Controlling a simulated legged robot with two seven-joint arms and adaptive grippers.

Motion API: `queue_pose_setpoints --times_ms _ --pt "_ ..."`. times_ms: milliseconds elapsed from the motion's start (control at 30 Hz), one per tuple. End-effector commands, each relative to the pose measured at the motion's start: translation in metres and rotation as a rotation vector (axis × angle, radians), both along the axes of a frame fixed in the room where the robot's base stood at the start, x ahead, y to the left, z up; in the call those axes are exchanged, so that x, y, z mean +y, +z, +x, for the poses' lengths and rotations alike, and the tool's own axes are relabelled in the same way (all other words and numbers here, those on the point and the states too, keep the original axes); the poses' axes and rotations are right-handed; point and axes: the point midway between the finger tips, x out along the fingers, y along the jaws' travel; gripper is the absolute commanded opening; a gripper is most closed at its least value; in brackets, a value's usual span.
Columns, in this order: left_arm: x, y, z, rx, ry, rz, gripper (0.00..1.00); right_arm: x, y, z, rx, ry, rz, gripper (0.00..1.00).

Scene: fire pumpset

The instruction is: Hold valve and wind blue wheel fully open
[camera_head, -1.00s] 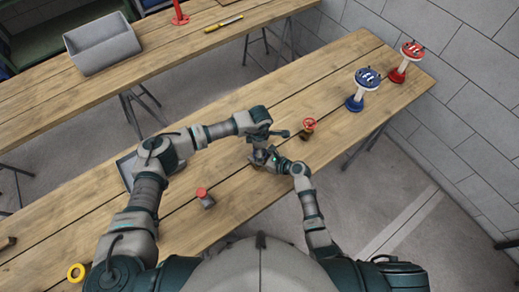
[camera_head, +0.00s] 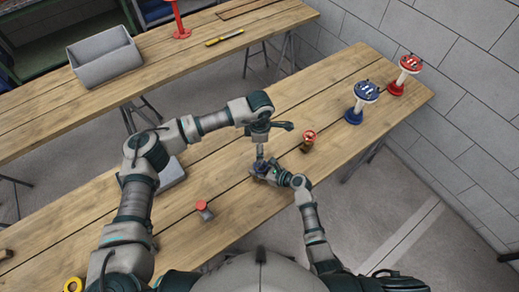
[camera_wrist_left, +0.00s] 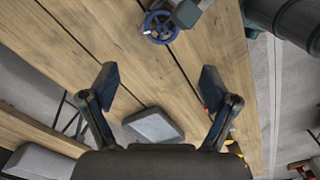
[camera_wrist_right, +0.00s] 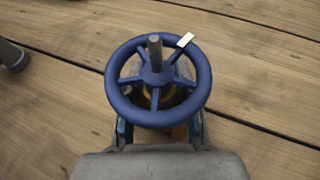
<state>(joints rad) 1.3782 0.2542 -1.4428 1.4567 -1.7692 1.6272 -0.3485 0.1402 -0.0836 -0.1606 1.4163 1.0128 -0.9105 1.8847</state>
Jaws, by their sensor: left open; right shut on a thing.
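The valve's blue wheel (camera_wrist_right: 112,92) faces up in the right wrist view, with spokes, a central stem and a pale mark on its rim. My right gripper (camera_wrist_right: 158,132) is shut on the valve body below the wheel, which hides most of that body. In the head view the right gripper (camera_head: 265,170) is low over the near table. The blue wheel (camera_wrist_left: 149,32) also shows at the top of the left wrist view. My left gripper (camera_wrist_left: 158,82) is open and empty, apart from the wheel. In the head view it is above and beyond the right gripper.
A small red-wheeled valve (camera_head: 309,136) stands right of the grippers, and a red-capped piece (camera_head: 203,208) left of them. Blue (camera_head: 364,92) and red (camera_head: 408,65) wheel stands are at the far right end. A grey block (camera_wrist_left: 153,125) lies on the table.

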Motion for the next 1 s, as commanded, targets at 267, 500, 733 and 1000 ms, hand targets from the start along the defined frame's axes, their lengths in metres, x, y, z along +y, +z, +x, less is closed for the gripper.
queue_pose_setpoints --times_ms 267,500,733,1000 --pt "0.001 -0.001 0.000 0.002 0.000 -0.006 0.86 0.000 0.000 0.000 0.000 -0.001 0.000 0.00" --pt "0.027 -0.010 -0.005 0.023 0.006 -0.240 0.86 0.000 0.000 0.000 0.000 -0.001 0.000 0.00" --pt "0.048 -0.011 -0.005 -0.013 0.012 -0.390 0.86 0.000 0.000 0.000 0.000 0.000 0.000 0.00" --pt "0.028 -0.054 -0.004 -0.012 0.012 -0.394 0.86 -0.002 0.000 0.000 0.000 0.000 0.002 0.00"
